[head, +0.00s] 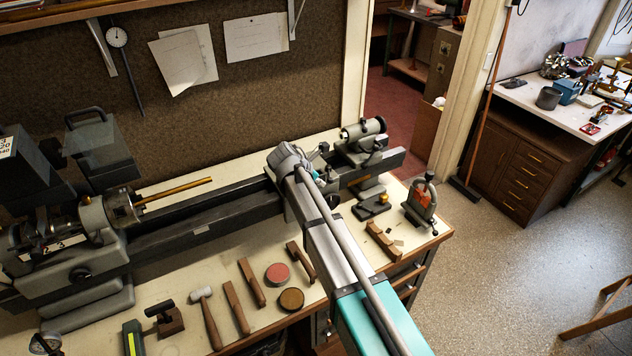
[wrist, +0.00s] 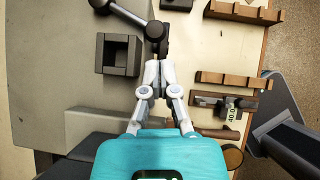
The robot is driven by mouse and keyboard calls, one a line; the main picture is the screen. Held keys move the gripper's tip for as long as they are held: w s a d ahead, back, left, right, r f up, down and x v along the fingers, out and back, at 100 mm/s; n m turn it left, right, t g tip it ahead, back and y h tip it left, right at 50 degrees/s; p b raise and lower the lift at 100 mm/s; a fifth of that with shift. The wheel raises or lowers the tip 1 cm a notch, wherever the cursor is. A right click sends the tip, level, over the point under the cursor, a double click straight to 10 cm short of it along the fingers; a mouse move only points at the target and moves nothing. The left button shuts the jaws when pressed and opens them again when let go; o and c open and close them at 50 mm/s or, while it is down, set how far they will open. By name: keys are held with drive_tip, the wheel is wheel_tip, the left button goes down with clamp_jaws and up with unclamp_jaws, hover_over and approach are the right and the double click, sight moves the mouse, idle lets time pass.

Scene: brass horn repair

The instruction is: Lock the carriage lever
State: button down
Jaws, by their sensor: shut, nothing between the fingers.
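A dark lever with a ball end (wrist: 128,14) shows at the top of the wrist view, likely the carriage lever. It runs from a ball at the upper left to a round dark knob (wrist: 155,31). My gripper (wrist: 158,64) is shut and empty, its fingertips pointing at this knob from just below it in the picture. I cannot tell whether they touch it. In the head view my arm covers most of the carriage area on the lathe bed (head: 215,222), and the lever is not clear there.
A dark square hollow block (wrist: 105,54) lies left of my fingers, and slotted wooden racks (wrist: 236,81) to the right. In the head view the tailstock (head: 362,132) stands beyond my arm. A mallet (head: 206,318) and round tins lie on the bench front.

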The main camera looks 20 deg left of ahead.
drive_tip(key=shift+w+d+f, duration=0.2)
drive_tip(key=shift+w, duration=0.5)
drive_tip(key=shift+s+a, duration=0.15)
drive_tip(key=shift+s, duration=0.05)
